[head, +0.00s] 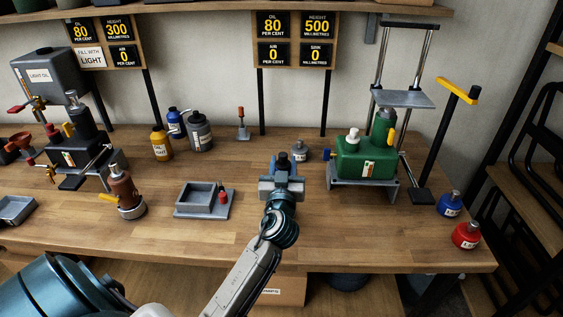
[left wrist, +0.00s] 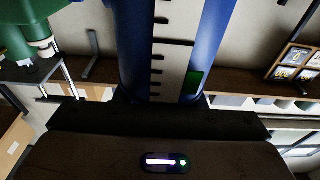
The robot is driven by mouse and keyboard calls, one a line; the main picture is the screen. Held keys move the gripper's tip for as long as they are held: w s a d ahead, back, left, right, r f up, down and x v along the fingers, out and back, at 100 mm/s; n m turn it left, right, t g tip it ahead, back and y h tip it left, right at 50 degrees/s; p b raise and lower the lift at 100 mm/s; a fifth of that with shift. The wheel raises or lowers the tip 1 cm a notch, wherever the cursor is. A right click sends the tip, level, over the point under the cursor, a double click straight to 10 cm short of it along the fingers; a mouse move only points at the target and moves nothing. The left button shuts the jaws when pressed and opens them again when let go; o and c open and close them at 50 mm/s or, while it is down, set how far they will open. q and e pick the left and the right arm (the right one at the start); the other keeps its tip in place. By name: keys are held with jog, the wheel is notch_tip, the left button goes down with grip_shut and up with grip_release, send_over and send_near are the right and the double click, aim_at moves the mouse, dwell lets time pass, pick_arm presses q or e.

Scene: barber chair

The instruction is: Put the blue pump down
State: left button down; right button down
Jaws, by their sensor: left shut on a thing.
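My left gripper (head: 283,184) is over the middle of the bench, left of the green jack. It is shut on the blue pump, which the gripper mostly hides in the head view; only a dark top (head: 283,159) shows above the jaws. In the left wrist view the blue pump (left wrist: 213,40) fills the upper middle, close to the gripper, with a pale strip of dark marks and a small green patch. Whether its base touches the bench is hidden. My right gripper is not in view.
The green jack (head: 362,158) stands right of the gripper, and a small grey bottle (head: 300,152) is just behind. A grey tray (head: 184,212) lies left. Blue (head: 449,206) and red (head: 466,237) bottles stand at the right edge. Bench right of the forearm is clear.

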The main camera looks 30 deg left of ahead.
pick_arm(q)
jog(key=shift+f, duration=1.1)
jog(key=c, duration=1.1)
grip_release()
jog(key=shift+f, duration=0.1)
jog(key=shift+o, duration=0.9)
jog(key=shift+s+d, duration=0.1)
jog(key=b+v, duration=0.4)
jog(key=v, duration=0.8)
